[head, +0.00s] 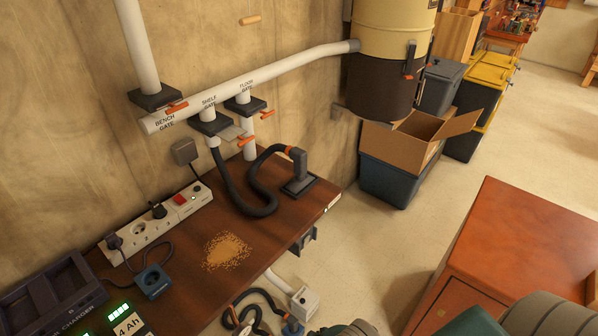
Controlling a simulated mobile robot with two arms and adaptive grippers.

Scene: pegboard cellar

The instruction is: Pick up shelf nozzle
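The shelf nozzle (299,176) is a dark grey piece with a flat foot and an upright neck. It stands at the back right end of the brown wooden shelf (190,285). An orange collar joins its neck to a black ribbed hose (256,211), which loops over the shelf and rises to the shelf gate (210,124) on the white pipe. Neither of my grippers can be made out. Only green and grey parts, likely mine, show at the bottom edge, well apart from the nozzle.
A sawdust pile (227,251), a white power strip (158,222), a blue plug box (153,281) and a charger (45,293) are on the shelf. A drum collector (385,60) hangs behind. An orange-brown cabinet (525,235) stands at right.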

